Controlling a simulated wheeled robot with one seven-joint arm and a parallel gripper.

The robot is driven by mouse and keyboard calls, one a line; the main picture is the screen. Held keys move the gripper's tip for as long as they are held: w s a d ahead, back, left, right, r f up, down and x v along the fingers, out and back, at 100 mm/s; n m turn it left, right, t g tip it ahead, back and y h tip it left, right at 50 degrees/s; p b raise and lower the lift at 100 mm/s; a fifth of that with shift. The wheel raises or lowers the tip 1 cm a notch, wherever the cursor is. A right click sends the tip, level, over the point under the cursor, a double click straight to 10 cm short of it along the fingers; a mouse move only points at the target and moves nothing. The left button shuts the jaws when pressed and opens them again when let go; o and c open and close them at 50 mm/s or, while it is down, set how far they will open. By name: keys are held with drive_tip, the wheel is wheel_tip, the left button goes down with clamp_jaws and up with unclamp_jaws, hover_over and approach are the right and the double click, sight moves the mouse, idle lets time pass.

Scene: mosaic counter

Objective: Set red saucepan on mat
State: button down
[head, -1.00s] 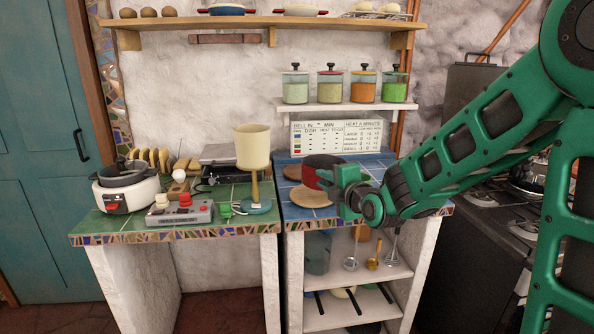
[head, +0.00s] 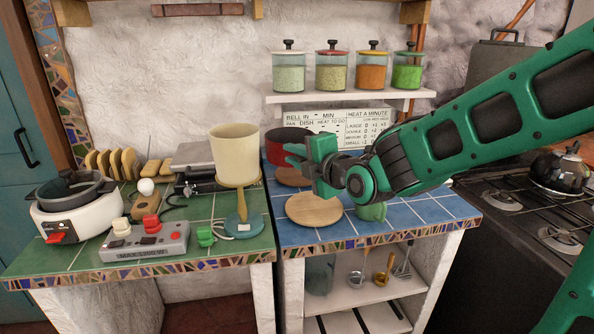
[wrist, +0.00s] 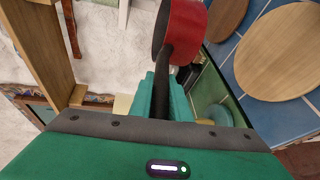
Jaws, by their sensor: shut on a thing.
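The red saucepan (head: 287,146) is partly hidden behind my gripper (head: 300,160) in the head view. My gripper is shut on its black handle (wrist: 163,88), which runs between the fingers in the wrist view. The red pan wall (wrist: 186,30) shows beyond the fingertips there. Two round wooden mats lie on the blue tiled counter: a front mat (head: 314,210) and a back mat (head: 291,178). The front mat is bare. The pan appears held above the counter, over or behind the back mat; the exact gap cannot be told.
A green mug (head: 371,211) is right of the front mat. A shelf with jars (head: 350,98) hangs above; a stove is at right.

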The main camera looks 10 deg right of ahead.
drive_tip(key=w+d+f, duration=0.1)
drive_tip(key=w+f, duration=0.1)
drive_tip(key=w, duration=0.1)
drive_tip(key=w+d+f, duration=0.2)
drive_tip(key=w, duration=0.2)
drive_tip(key=w+d+f, duration=0.2)
drive_tip(key=w, duration=0.2)
drive_tip(key=shift+f, duration=0.35)
drive_tip(key=shift+a+f, duration=0.1)
drive_tip(key=shift+f, duration=1.9)
drive_tip(key=c, duration=1.7)
unclamp_jaws()
drive_tip(key=shift+f, duration=0.15)
drive_tip(key=shift+o, duration=0.2)
